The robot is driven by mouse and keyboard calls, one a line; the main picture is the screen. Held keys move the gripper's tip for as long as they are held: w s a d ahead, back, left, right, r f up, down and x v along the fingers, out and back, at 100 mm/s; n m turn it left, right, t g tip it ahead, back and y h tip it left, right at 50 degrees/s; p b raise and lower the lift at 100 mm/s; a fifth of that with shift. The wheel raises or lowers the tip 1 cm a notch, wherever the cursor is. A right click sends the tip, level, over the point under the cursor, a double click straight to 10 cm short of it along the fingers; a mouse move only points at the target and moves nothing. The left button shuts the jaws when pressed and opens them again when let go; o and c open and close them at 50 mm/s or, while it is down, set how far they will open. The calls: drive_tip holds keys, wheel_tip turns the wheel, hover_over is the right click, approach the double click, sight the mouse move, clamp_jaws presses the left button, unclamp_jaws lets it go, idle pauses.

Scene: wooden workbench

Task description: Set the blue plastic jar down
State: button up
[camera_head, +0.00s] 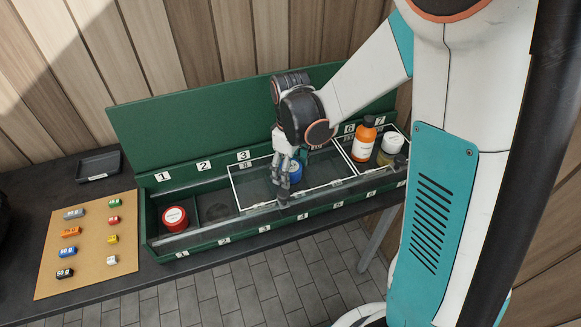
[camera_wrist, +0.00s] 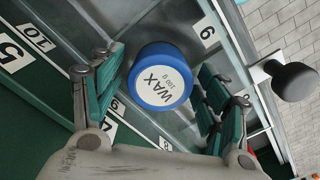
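The blue plastic jar (camera_head: 295,171) has a white top label, which reads WAX in the wrist view (camera_wrist: 160,82). It is in the middle part of the green compartment box (camera_head: 215,238), partly hidden by my gripper. My gripper (camera_head: 284,198) points down into the box, in front of and beside the jar in the head view. In the wrist view its two teal-padded fingers (camera_wrist: 160,92) are spread on either side of the jar, with a gap showing on the right. Contact on the left side is unclear. The jar's base is hidden.
A red-lidded jar (camera_head: 175,218) sits in the left compartment. An orange bottle (camera_head: 364,139) and pale jars (camera_head: 390,148) stand at the right. White-edged clear panels (camera_head: 240,205) border the middle compartments. A cork board (camera_head: 85,245) with small coloured blocks and a dark tray (camera_head: 97,166) lie left.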

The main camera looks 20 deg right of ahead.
wheel_tip(320, 180, up, 12)
drive_tip(key=p, duration=0.4)
drive_tip(key=s+r+m+t, duration=0.3)
drive_tip(key=s+r, duration=0.1)
drive_tip(key=s, duration=0.3)
drive_tip(key=s+r+m+t, duration=0.4)
drive_tip(key=s+r, duration=0.1)
drive_tip(key=s, duration=0.3)
drive_tip(key=shift+m, duration=0.3)
